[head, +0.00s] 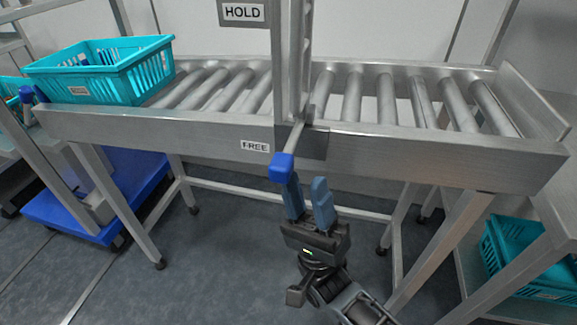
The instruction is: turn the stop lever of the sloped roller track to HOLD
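The sloped roller track (400,137) runs across the view on metal legs. Its stop lever is a thin metal rod with a blue knob (282,167), pivoted at a bracket on the front rail near a metal post. The knob points down and toward me, just right of the FREE label (255,146). The HOLD label (242,12) is higher up, left of the post. My gripper (308,187) is below and right of the knob, with its two blue-grey fingers pointing up. The fingers are apart with nothing visible between them. The left fingertip is close to the knob; I cannot tell whether they touch.
A teal crate (128,82) sits on the rollers at the left end. The upright post (292,60) rises behind the lever. A blue wheeled platform (75,215) stands at lower left. Another teal crate (510,255) is on a lower shelf at right. Floor below the track is open.

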